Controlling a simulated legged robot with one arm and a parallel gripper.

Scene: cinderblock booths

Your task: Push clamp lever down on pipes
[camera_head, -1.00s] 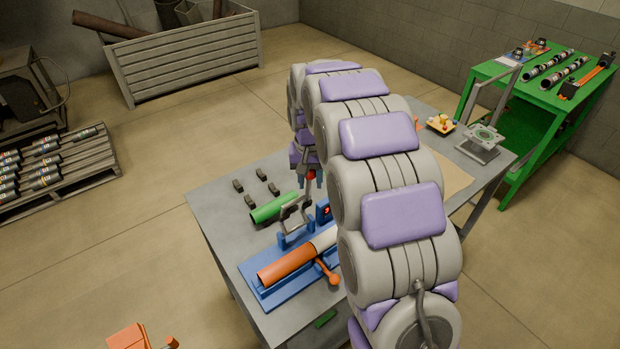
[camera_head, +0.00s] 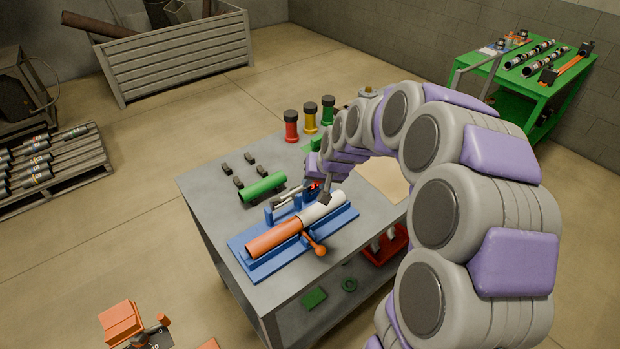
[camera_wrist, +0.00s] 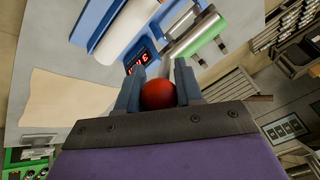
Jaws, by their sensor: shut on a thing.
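The blue clamp fixture (camera_head: 248,266) lies on the grey table. An orange pipe (camera_head: 272,240) and a white pipe (camera_head: 324,206) lie end to end in it. The white pipe also shows in the wrist view (camera_wrist: 125,32). My gripper (camera_wrist: 158,88) is shut on the clamp lever's red ball knob (camera_wrist: 158,95), which sits between its two fingers. In the head view the lever (camera_head: 290,196) lies low, slanting over the back of the fixture. An orange-handled lever (camera_head: 318,246) sticks out at the fixture's front. A red-digit display (camera_wrist: 138,62) shows beside the white pipe.
A green pipe (camera_head: 263,186) and several small dark blocks (camera_head: 250,158) lie behind the fixture. Red, yellow and green capped cylinders (camera_head: 311,118) stand at the table's back. A red bin (camera_head: 385,248) is on the lower shelf. A green table (camera_head: 530,95) stands far right.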

